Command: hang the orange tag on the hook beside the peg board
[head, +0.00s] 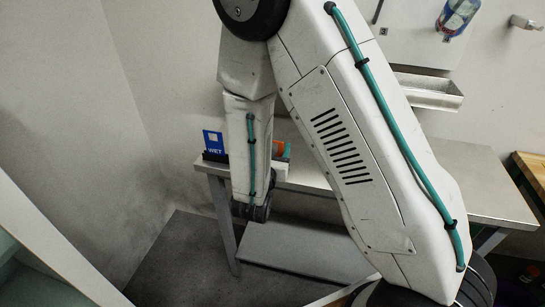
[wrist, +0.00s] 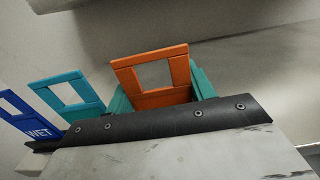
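The orange tag (wrist: 155,72) has a square window and stands upright behind a black bar in the wrist view. In the head view only a small part of the orange tag (head: 278,148) shows, beside my forearm. My gripper (wrist: 163,95) has teal fingers, one at each side edge of the tag. The fingertips and the tag's lower part are hidden, so I cannot tell whether the fingers press on it. The peg board (head: 415,35) is on the back wall, partly behind my arm. The hook beside it (head: 525,22) seems to be the small pale fitting at the upper right.
A teal tag (wrist: 68,95) and a blue WET tag (wrist: 25,115) stand left of the orange one. The blue tag (head: 213,141) stands near the left end of the metal table (head: 490,200).

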